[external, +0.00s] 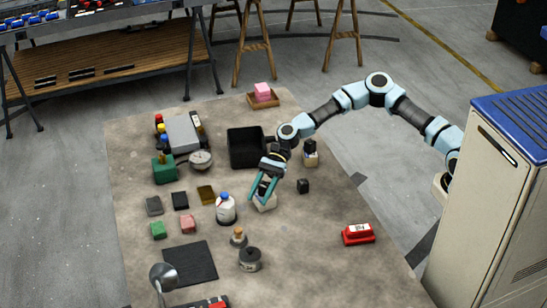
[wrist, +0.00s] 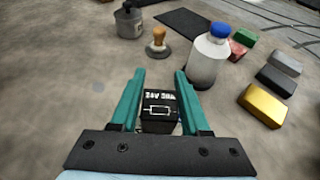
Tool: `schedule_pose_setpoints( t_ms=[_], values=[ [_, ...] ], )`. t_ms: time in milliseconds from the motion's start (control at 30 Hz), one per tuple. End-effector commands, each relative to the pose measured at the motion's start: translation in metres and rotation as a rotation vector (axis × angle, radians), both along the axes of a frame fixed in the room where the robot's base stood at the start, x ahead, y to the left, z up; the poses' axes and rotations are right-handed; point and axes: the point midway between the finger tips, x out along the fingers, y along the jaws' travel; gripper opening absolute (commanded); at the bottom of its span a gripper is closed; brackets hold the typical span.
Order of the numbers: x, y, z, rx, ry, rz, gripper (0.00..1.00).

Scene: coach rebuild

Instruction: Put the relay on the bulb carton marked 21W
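A black relay (wrist: 158,112) with white lettering and a white symbol on its top lies between the two teal fingers of my gripper (wrist: 158,80) in the wrist view. Whether the fingers press on its sides I cannot tell. In the external view my gripper (external: 263,196) points down over a small white carton (external: 266,206), with the dark relay between the fingers just above or on it. A second pale carton (external: 311,160) stands behind, to the right, with a black block (external: 310,147) on top. I cannot read a 21W mark on either.
A small black cube (external: 303,186) stands right of my gripper. A white bottle with a blue cap (external: 226,209) is close on the left. A black tray (external: 246,148) lies behind. A red block (external: 358,234) is at the right, with free table around it.

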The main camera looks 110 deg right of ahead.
Motion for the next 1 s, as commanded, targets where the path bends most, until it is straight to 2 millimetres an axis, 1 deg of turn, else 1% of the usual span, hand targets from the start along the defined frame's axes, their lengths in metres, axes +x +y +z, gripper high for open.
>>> schedule_pose_setpoints(
  t_ms=[33, 167, 200, 467, 533, 667, 1000],
  values=[
    [0.000, 0.000, 0.000, 0.000, 0.000, 0.000, 0.53],
    [0.000, 0.000, 0.000, 0.000, 0.000, 0.000, 0.67],
    [0.000, 0.000, 0.000, 0.000, 0.000, 0.000, 0.69],
    [0.000, 0.000, 0.002, 0.000, 0.000, 0.000, 0.69],
    [-0.003, -0.003, 0.003, 0.000, 0.001, -0.001, 0.69],
    [-0.015, -0.017, 0.010, -0.002, 0.001, -0.004, 0.69],
    [-0.061, -0.062, 0.036, -0.002, 0.000, -0.003, 0.69]
  ],
)
